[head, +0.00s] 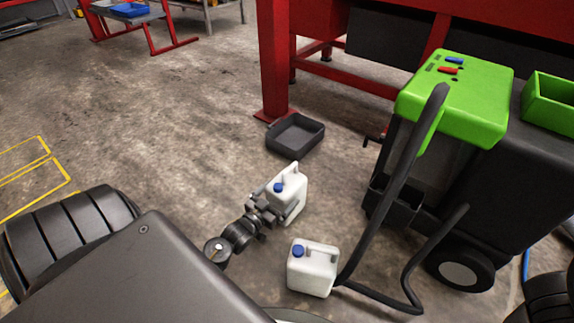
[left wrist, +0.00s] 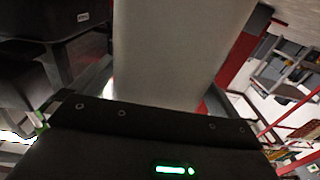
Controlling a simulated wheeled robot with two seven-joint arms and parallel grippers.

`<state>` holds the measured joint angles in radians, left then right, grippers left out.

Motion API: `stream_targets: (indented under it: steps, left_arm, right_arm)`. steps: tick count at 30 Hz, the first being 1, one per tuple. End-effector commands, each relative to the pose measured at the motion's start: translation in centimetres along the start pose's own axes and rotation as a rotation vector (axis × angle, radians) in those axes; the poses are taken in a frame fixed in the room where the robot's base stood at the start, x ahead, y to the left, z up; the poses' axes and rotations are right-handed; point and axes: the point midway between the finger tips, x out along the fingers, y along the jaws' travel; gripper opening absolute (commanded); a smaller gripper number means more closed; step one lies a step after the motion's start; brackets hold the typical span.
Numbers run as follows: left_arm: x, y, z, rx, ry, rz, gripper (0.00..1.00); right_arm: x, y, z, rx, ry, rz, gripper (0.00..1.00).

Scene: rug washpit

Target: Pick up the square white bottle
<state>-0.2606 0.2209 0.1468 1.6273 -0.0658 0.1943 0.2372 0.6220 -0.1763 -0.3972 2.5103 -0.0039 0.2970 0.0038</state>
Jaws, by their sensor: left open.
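A square white bottle (head: 293,196) with a blue cap and a top handle stands on the concrete floor in the head view. My left gripper (head: 270,203) is at its left side, jaws open and very close to it. In the left wrist view the pale bottle body (left wrist: 178,50) fills the space in front of the jaws. Whether the fingers touch it, I cannot tell. A second similar white bottle (head: 315,272) with a blue cap stands nearer, to the lower right. My right gripper is not in view.
A green and black wheeled machine (head: 470,90) with a black hose (head: 393,190) stands at the right, the hose close to the nearer bottle. A dark tray (head: 296,137) lies behind the bottles, by a red post (head: 274,60). The floor at the left is mostly clear.

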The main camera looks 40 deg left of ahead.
Motion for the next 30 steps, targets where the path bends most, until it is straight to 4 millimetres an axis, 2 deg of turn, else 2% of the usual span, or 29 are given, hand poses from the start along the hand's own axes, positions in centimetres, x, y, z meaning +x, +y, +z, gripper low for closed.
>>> stream_targets:
  steps: [1, 4, 7, 14, 30]
  left_arm:
    - [0.7, 0.1, 0.6, 0.0, 0.003, 0.001, 1.0]
    - [1.9, 0.1, 0.4, 0.001, 0.001, 0.0, 1.0]
    - [2.6, 0.1, 0.2, 0.0, -0.001, 0.0, 1.0]
    - [2.6, 0.1, 0.0, 0.0, -0.002, 0.0, 1.0]
    - [2.6, 0.1, 0.1, 0.0, -0.002, 0.0, 0.31]
  right_arm:
    - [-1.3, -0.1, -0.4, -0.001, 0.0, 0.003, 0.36]
    - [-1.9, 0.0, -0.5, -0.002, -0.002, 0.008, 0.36]
    - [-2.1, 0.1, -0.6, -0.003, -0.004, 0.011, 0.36]
    - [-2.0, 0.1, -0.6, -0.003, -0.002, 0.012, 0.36]
    - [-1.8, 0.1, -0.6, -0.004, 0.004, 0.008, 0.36]
